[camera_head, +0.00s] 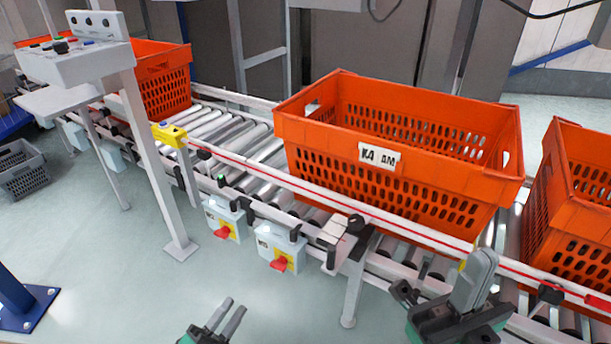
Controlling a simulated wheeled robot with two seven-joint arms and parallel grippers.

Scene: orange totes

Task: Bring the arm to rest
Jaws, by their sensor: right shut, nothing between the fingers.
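My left gripper (226,312) is at the bottom edge, left of centre, over the bare floor. Its two dark fingers point up with a gap between them, and nothing is in it. My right gripper (478,270) is at the lower right, in front of the roller conveyor rail. Its fingers are shut with nothing between them. It is in front of and below the near right corner of the middle orange tote (400,185); I cannot tell how close it is to the rail.
The roller conveyor (235,135) runs from upper left to lower right. A second orange tote (565,210) stands at the right, another (160,85) at the far left. A control panel (90,60) stands on a post. A grey crate (22,170) is on the floor. The front floor is mostly clear.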

